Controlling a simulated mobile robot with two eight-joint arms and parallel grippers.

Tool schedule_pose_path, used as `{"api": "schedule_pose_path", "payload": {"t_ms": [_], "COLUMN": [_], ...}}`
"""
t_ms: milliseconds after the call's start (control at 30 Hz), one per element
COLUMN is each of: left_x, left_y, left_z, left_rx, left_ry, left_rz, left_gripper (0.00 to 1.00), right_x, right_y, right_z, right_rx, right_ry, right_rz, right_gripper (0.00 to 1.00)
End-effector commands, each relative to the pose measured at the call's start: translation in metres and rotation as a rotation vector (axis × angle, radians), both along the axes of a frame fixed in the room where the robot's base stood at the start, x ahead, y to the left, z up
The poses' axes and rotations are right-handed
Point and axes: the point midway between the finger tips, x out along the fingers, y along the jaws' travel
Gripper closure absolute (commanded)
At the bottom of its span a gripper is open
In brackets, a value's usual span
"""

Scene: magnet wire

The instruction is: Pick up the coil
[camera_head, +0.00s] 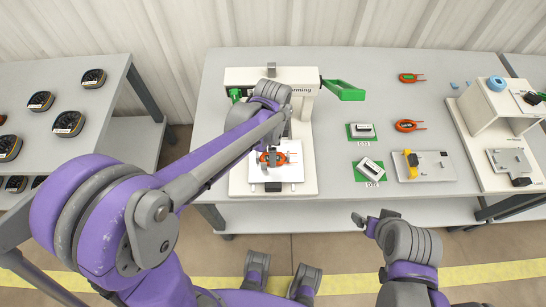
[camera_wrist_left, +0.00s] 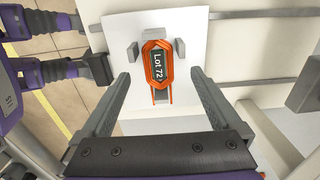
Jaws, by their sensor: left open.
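An orange coil (camera_head: 281,158) lies on the white plate of the forming machine in the head view, partly hidden by my left gripper (camera_head: 272,155).
The forming machine (camera_head: 238,75) has a green handle (camera_head: 344,91). Two more orange coils (camera_head: 411,77) (camera_head: 409,125) lie on the table. Green mats (camera_head: 361,138) with small devices and a grey fixture (camera_head: 439,173) are at right.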

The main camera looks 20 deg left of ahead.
Motion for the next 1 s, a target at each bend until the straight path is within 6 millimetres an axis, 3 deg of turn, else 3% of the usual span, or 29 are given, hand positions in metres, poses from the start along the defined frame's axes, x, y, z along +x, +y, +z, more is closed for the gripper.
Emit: {"api": "schedule_pose_path", "payload": {"t_ms": [200,533,1000], "left_x": [-0.002,-0.002,-0.002], "left_y": [-0.002,-0.002,-0.002], "left_z": [-0.032,-0.038,-0.038], "left_rx": [0.000,0.000,0.000], "left_ry": [0.000,0.000,0.000], "left_rz": [0.000,0.000,0.000], "left_gripper": [0.03,0.04,0.89], "right_x": [-0.001,-0.001,-0.001], "right_y": [0.000,0.000,0.000], "right_z": [-0.004,-0.004,-0.004], "right_rx": [0.000,0.000,0.000], "right_ry": [0.002,0.002,0.002], "right_rz": [-0.001,-0.001,-0.001], "right_gripper": [0.05,0.05,0.05]}}
